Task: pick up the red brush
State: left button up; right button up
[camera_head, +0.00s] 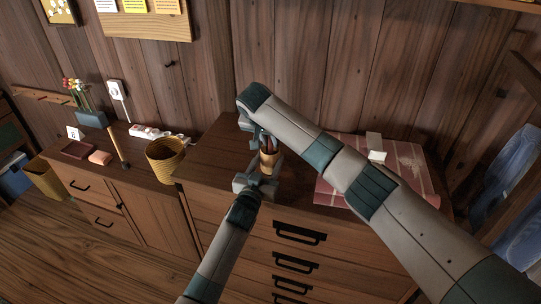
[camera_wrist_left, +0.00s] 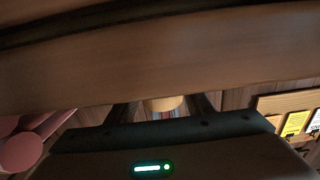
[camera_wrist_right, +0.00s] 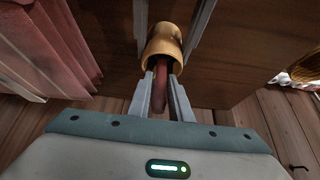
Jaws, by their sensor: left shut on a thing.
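A tan cup (camera_head: 268,161) is over the front left of the dresser top, held between the fingers of my left gripper (camera_head: 254,184). The cup also shows in the left wrist view (camera_wrist_left: 166,104) and right wrist view (camera_wrist_right: 163,48). The red brush (camera_wrist_right: 161,84) stands in the cup with its handle end out of the mouth. My right gripper (camera_wrist_right: 163,88) has a finger on each side of the handle. I cannot tell whether they press on it. The brush's lower part is hidden inside the cup.
A red checked cloth (camera_head: 330,190) with a small white block (camera_head: 375,140) covers the dresser's right side. My right arm passes over it. A wicker basket (camera_head: 165,160) stands on the lower cabinet to the left. A wooden wall closes the back.

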jog(key=shift+c, duration=0.3)
grip_shut()
notch_tip(320, 180, up, 10)
dwell(0.4)
pick_arm(q)
jog(key=o, duration=1.1)
jog(key=shift+s, duration=0.1)
